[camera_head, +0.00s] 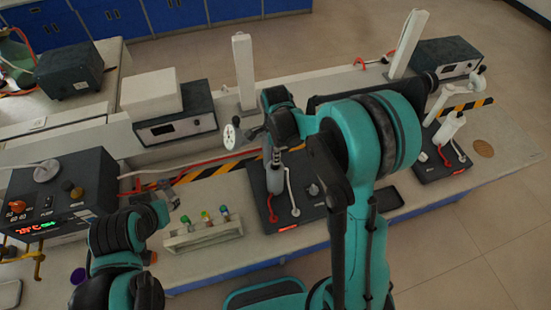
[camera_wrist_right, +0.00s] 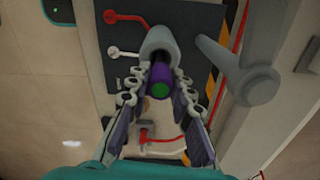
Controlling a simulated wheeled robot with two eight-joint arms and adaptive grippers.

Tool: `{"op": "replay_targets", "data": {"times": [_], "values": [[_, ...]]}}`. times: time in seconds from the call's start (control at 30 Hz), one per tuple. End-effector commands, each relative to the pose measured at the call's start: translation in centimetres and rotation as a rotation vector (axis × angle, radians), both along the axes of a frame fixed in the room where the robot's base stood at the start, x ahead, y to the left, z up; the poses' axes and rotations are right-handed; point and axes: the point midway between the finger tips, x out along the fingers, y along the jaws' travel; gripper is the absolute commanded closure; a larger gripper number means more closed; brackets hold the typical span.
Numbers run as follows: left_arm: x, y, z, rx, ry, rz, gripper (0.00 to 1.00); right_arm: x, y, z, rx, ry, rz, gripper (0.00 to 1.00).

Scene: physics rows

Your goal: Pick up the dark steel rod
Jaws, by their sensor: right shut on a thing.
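My right gripper (camera_head: 272,152) points down over the black instrument with a white cylinder (camera_head: 275,178), partly hidden by my arm. In the right wrist view, the right gripper (camera_wrist_right: 160,100) is shut around a narrow purple thing with a green end (camera_wrist_right: 160,88). A wider grey cylinder (camera_wrist_right: 158,42) lies directly behind it; I cannot tell whether they touch. I cannot make out a thing that is clearly the dark steel rod. My left gripper (camera_head: 168,196) is at the left of the tube rack, apart from it; its finger opening is unclear.
A white rack (camera_head: 203,236) holds several tubes with coloured caps. A black box with a lit display (camera_head: 62,195) stands at the left. A second instrument (camera_head: 444,150) is at the right. A white post (camera_head: 243,72) rises behind.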

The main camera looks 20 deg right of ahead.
Motion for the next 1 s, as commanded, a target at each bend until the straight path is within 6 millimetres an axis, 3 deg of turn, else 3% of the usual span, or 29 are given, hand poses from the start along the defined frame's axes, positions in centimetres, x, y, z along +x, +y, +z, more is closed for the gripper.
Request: {"op": "replay_targets", "data": {"times": [0.3, 0.6, 0.8, 1.0], "values": [[0.0, 0.0, 0.7, 0.000, 0.000, 0.000, 0.60, 0.0, 0.0, 6.7, 0.000, 0.000, 0.000, 1.00], [0.0, 0.0, 1.2, 0.000, 0.000, 0.000, 0.60, 0.0, 0.0, 11.7, 0.000, 0.000, 0.000, 1.00], [0.0, 0.0, 1.3, 0.000, 0.000, 0.000, 0.60, 0.0, 0.0, 13.7, 0.000, 0.000, 0.000, 1.00], [0.0, 0.0, 1.3, 0.000, 0.000, 0.000, 0.60, 0.0, 0.0, 14.3, 0.000, 0.000, 0.000, 1.00]]}}
